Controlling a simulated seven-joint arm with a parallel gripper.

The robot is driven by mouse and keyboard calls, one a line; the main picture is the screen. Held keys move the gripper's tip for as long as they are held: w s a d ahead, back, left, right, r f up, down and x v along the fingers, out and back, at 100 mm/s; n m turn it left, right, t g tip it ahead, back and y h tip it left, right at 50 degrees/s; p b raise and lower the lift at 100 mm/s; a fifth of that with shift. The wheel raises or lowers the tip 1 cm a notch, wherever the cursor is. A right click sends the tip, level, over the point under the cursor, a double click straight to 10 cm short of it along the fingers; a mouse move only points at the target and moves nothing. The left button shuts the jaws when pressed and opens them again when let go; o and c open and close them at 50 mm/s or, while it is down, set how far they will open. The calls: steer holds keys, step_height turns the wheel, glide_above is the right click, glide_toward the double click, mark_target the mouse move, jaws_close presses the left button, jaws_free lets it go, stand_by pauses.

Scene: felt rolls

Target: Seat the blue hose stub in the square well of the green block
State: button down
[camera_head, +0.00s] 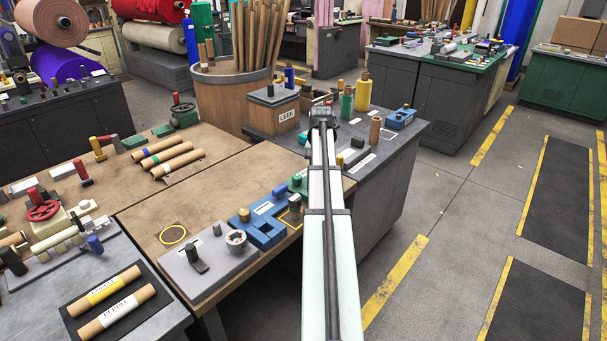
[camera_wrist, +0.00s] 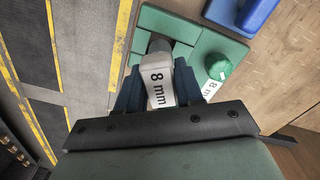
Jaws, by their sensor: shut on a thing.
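My gripper (camera_wrist: 159,72) has dark blue fingers shut on a pale grey piece (camera_wrist: 158,88) marked "8 mm" in the wrist view. A dark grey rounded end shows just beyond it, over the green block (camera_wrist: 155,22); I cannot tell whether it is in a well. A green round knob (camera_wrist: 219,68) stands on the block's right part beside another "8 mm" label. A blue piece (camera_wrist: 256,14) lies past the block, cut by the frame edge. In the head view my arm hides the gripper; the green block (camera_head: 299,182) and small blue piece (camera_head: 280,190) show left of it.
A blue block (camera_head: 262,226) and a grey base (camera_head: 207,262) with a cup stand on the wooden table nearer the head camera. The grey cabinet top right of my arm holds a tan cylinder (camera_head: 375,130) and a blue fixture (camera_head: 400,118). Floor lies open to the right.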

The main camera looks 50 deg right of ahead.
steer(key=shift+f, duration=1.65)
stand_by(1.9)
steer(key=c, duration=0.6)
jaws_free()
steer(key=shift+c, duration=0.2)
step_height(320, 180, up, 14)
steer(key=shift+f, duration=0.1)
stand_by(0.6)
